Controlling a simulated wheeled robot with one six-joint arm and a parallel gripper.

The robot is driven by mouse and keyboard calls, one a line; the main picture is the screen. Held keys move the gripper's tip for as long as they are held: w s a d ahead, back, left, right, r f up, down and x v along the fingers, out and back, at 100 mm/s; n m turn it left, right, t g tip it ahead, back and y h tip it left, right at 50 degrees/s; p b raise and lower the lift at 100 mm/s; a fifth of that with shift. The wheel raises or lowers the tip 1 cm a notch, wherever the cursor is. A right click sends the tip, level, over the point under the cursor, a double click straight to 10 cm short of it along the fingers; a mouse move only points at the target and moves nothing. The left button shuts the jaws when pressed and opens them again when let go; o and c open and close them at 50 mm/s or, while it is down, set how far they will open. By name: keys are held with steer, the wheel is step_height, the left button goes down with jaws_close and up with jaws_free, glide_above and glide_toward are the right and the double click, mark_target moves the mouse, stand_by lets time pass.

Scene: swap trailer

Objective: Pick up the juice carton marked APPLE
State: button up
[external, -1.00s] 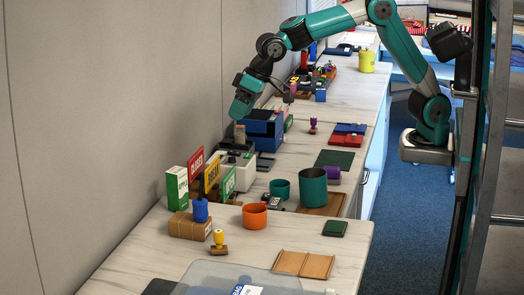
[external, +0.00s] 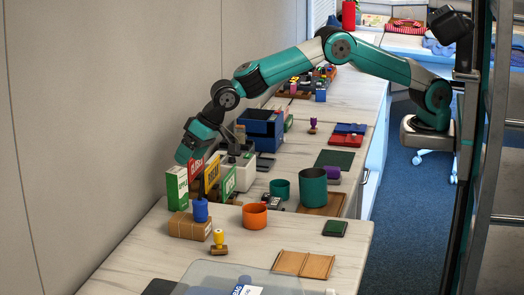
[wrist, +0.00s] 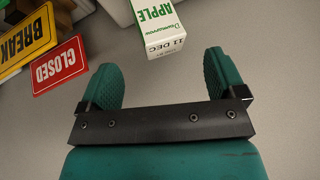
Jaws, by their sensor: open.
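The white and green juice carton marked APPLE (external: 177,190) stands at the wall side of the counter, left of the sign plates. In the wrist view the carton (wrist: 158,28) appears upside down at the top, its lettering readable, ahead of the gap between my fingers. My gripper (wrist: 161,68) is open with nothing between its teal fingers. In the external view my gripper (external: 183,158) is above and close to the carton. I cannot tell whether a finger touches it.
A red CLOSED sign (external: 196,169) and a yellow BREAK sign (wrist: 27,36) stand close beside the carton. A brown box (external: 189,227) and blue stamp (external: 200,211) are in front. An orange cup (external: 254,216) stands to the right. The wall is close on the left.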

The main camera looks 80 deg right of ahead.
mark_target(179, 169)
steer(key=shift+p+x, duration=1.05)
steer(key=shift+x, duration=1.65)
steer(key=shift+w+r, duration=0.1)
steer(key=shift+w, duration=0.05)
steer(key=c, duration=1.2)
steer(key=shift+c, duration=1)
steer(key=shift+r, duration=0.15)
